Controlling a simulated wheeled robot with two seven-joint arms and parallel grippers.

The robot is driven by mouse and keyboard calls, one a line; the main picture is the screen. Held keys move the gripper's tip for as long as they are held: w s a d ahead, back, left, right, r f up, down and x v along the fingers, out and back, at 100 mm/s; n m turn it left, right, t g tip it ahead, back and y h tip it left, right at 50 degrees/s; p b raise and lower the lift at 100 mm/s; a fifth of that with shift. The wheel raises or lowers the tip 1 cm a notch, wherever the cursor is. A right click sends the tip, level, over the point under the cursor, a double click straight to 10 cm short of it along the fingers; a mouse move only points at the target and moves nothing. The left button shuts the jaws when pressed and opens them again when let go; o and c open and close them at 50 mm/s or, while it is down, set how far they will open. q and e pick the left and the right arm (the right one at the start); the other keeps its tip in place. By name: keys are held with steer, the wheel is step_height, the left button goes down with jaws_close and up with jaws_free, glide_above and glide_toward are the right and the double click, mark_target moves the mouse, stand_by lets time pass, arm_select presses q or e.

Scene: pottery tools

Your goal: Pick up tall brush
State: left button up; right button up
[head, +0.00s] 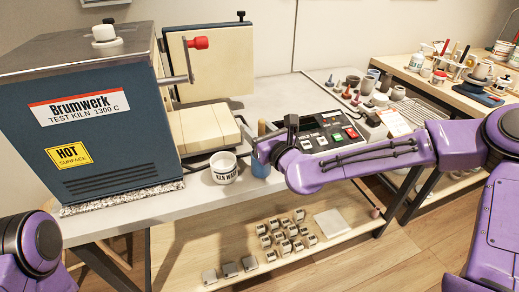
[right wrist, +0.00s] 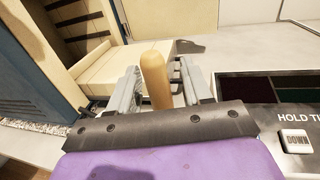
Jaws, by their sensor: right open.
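A pale wooden rod with a rounded top, apparently the tall brush's handle (right wrist: 155,80), stands between the fingers of my right gripper (right wrist: 160,88) in the right wrist view. The fingers are apart on either side, with a gap visible, so the gripper is open around it. In the head view my right gripper (head: 266,145) is at the table's front part, just above a blue cylindrical thing (head: 260,166). The brush's lower part is hidden by the gripper. My left gripper is outside the frame.
A white mug (head: 223,168) stands close left of the gripper. The blue kiln (head: 115,120) fills the left of the table. A control box (head: 325,135) with buttons is right of the gripper. Small blocks (head: 285,235) lie on the lower shelf.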

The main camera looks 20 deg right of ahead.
steer(key=shift+s, duration=0.1)
jaws_close()
